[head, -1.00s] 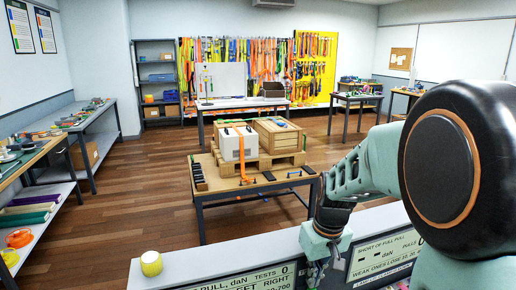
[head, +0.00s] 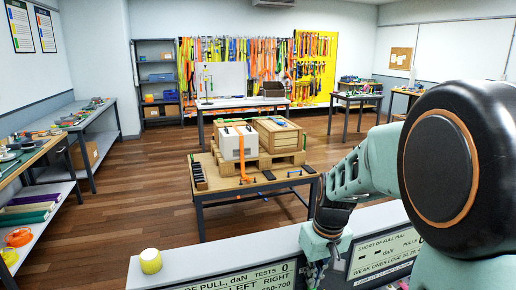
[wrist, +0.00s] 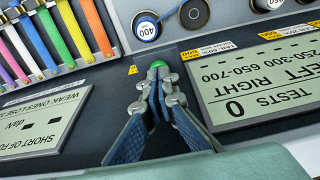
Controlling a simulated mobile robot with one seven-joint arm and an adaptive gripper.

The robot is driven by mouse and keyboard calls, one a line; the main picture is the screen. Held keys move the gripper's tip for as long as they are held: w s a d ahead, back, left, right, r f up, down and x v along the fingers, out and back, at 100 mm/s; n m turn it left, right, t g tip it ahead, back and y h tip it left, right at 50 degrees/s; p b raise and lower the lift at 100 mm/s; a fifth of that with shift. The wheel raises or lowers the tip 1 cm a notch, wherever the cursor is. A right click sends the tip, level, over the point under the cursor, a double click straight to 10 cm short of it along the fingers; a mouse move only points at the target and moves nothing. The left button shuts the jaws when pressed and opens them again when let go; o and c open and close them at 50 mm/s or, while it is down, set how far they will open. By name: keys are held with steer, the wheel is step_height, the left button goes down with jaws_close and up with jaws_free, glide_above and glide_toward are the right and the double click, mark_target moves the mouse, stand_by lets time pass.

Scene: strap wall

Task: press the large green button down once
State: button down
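The green button (wrist: 158,64) shows in the wrist view as a small green dome on the dark panel, just beyond my fingertips. My gripper (wrist: 160,78) has its two fingertips close together, with nothing seen between them. The tips overlap the button's near edge in the picture; I cannot tell whether they touch it. In the head view my gripper (head: 318,268) is low at the right of centre, over the console, and the button is hidden there.
Display panels stand on both sides: a test-count panel reading 0 (wrist: 255,90) and a pull panel (wrist: 45,130). Coloured straps (wrist: 60,35) and round spools (wrist: 146,26) lie beyond. A yellow roll (head: 151,261) sits on the console's left end. A table with crates (head: 280,138) stands behind.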

steer(key=shift+f+b, duration=0.3)
steer(key=shift+f, duration=0.15)
steer(key=shift+r, duration=0.1)
step_height(320, 180, up, 6)
steer(key=p, duration=0.4)
stand_by(0.4)
